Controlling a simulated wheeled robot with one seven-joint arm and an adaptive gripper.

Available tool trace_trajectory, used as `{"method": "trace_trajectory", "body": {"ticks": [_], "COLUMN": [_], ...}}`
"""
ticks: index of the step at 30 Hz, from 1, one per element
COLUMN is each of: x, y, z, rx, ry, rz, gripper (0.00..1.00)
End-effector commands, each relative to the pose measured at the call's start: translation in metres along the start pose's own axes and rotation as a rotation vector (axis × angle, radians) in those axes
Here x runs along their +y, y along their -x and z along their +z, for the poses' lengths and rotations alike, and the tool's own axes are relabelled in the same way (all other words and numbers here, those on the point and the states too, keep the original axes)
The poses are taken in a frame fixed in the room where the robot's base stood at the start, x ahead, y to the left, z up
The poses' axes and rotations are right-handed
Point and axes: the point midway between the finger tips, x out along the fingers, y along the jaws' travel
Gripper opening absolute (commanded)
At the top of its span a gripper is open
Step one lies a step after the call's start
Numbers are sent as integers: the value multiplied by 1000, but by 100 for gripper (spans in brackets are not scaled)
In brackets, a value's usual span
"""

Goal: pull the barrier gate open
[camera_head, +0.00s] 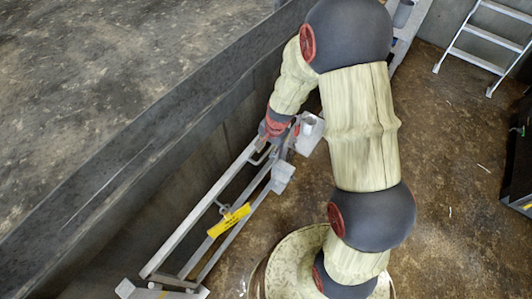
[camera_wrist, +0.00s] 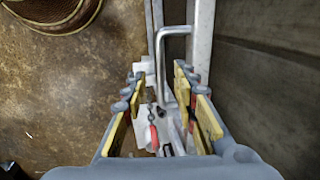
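The barrier gate (camera_head: 197,213) is a long grey metal frame with a yellow tag (camera_head: 229,220), standing along the dark wall in the head view. My gripper (camera_head: 272,147) is at the gate's far end, largely hidden by my own arm. In the wrist view, my gripper (camera_wrist: 158,84) is open, with yellow pads on both sides. A bent metal handle (camera_wrist: 162,62) shows in the gap between the fingers, with room on both sides; I cannot tell its depth. The gate's rails (camera_wrist: 203,35) run up behind it. A small red piece on a chain (camera_wrist: 153,137) hangs between the fingers.
The dark wall (camera_head: 130,150) runs close along the gate's left side. A grey ladder (camera_head: 480,60) stands at the upper right, and a dark box (camera_head: 518,160) at the right edge. The brown floor (camera_head: 450,150) between is mostly clear.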

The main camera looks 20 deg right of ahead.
Motion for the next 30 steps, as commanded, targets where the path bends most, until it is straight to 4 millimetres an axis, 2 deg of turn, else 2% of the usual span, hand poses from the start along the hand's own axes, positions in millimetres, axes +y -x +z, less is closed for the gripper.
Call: {"method": "trace_trajectory", "body": {"ticks": [1,6,15,30], "x": [1,0,0,0], "y": [-9,-20,-22,-22], "z": [0,0,0,0], "rx": [-1,0,0,0], "ry": [0,1,2,2], "rz": [1,0,0,0], "gripper": [29,29,29,1]}}
